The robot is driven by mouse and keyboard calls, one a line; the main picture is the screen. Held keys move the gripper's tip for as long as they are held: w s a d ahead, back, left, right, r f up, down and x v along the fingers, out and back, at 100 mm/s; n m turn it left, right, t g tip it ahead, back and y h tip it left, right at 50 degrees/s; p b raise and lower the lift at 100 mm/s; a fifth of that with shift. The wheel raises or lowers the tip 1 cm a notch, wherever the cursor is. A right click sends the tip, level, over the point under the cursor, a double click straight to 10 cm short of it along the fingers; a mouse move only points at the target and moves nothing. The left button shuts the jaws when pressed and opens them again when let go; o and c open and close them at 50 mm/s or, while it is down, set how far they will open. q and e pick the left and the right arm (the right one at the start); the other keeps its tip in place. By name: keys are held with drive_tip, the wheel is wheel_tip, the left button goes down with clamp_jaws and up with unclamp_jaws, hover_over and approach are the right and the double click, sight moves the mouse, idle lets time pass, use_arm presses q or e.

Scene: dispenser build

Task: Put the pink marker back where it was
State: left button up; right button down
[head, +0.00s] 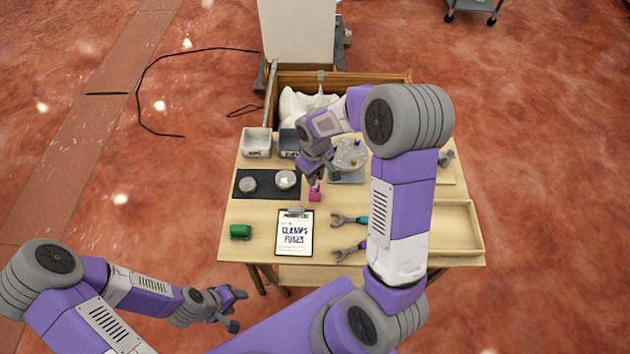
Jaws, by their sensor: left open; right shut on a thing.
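The pink marker (315,196) is a small pink block just above the clipboard, near the middle of the table. My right gripper (315,182) reaches down over it from above and is shut on it. I cannot tell whether the marker touches the table. My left gripper (237,310) is open and empty, low in front of the table's near left edge, well away from the marker.
A clipboard (295,236) reads "CLAMPS FUSES". A green block (240,232) lies to its left, and wrenches (349,219) to its right. A black mat (258,193) holds two round dishes. A white bin (257,140), a grey bin (289,141) and a wooden tray (467,252) stand on the table.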

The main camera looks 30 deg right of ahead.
wheel_tip(320, 180, down, 3)
drive_tip(key=shift+r, duration=0.15)
drive_tip(key=shift+b, duration=0.35)
drive_tip(key=c, duration=1)
unclamp_jaws()
drive_tip(key=shift+r, duration=0.15)
wheel_tip(320, 180, up, 12)
drive_tip(key=p, duration=0.3)
